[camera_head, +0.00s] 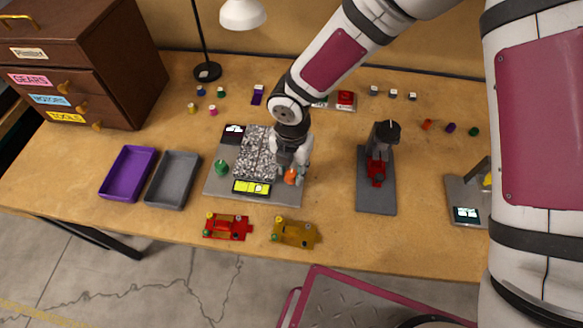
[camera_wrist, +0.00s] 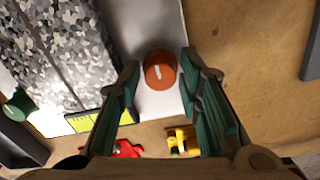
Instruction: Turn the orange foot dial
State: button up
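The orange foot dial (camera_wrist: 158,72) is a round knob with a pale line across its top, on the light grey plate of the slot track. In the head view the orange dial (camera_head: 291,177) shows at the plate's right front corner, partly covered by my gripper (camera_head: 293,166). In the wrist view my gripper (camera_wrist: 160,90) is open, its two green-lined fingers on either side of the dial with a gap on both sides. I cannot tell how far the fingertips are above the plate.
The track plate (camera_head: 215,183) also bears a green dial (camera_head: 221,167), a speckled panel (camera_head: 254,153) and a yellow display (camera_head: 251,188). A red car (camera_head: 227,227) and a yellow car (camera_head: 294,233) lie in front. A dark stand (camera_head: 376,190) is to the right, trays (camera_head: 173,180) to the left.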

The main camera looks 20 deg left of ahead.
grip_shut()
jog(key=m+b, duration=0.2)
jog(key=m, duration=0.4)
jog(key=m+b, duration=0.1)
jog(key=m, duration=1)
jog(key=shift+s+m+b, duration=0.1)
jog(key=shift+m+b, duration=0.2)
jog(key=shift+b, duration=0.1)
jog(key=m, duration=0.5)
jog(key=shift+m, duration=0.3)
